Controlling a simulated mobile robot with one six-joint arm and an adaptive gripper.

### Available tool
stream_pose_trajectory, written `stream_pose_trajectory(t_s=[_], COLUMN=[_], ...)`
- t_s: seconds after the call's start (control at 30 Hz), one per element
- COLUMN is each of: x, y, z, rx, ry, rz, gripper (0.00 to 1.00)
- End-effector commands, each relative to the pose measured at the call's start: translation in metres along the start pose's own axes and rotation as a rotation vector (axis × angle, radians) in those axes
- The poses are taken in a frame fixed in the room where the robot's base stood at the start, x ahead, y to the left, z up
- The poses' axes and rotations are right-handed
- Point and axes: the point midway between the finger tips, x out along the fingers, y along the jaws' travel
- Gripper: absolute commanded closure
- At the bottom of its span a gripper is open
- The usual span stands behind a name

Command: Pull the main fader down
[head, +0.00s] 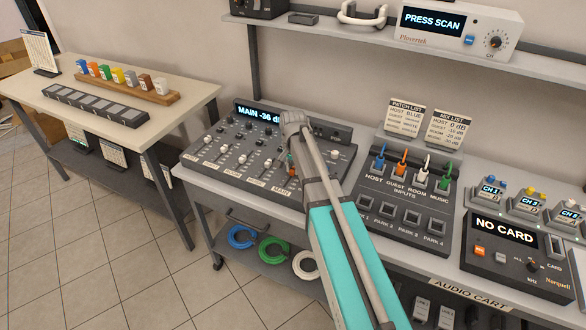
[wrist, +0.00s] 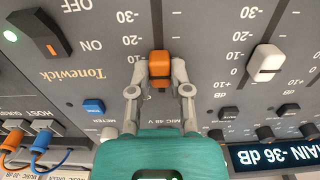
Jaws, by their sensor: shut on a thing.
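The main fader's orange cap (wrist: 160,64) stands on the grey mixer panel (wrist: 100,58), in its slot beside printed marks -30, -20 and -10. My gripper (wrist: 160,76) is shut on this cap in the wrist view, one finger on each side. In the head view the cap (head: 292,171) shows only as a small orange patch, partly hidden by my gripper and arm. The display (wrist: 274,156) also shows in the wrist view.
A white fader cap (wrist: 265,62) stands right of my gripper in the wrist view. A power switch (wrist: 40,33) and blue button (wrist: 93,106) are left. In the head view, the patch panel (head: 405,190) with coloured plugs stands right of the mixer.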

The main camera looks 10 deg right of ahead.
Motion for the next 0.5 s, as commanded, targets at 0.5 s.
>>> stream_pose_trajectory(t_s=[0.5], x=[0.0], y=[0.002], z=[0.04], rx=[-0.002], ry=[0.0], rz=[0.0], gripper=[1.0])
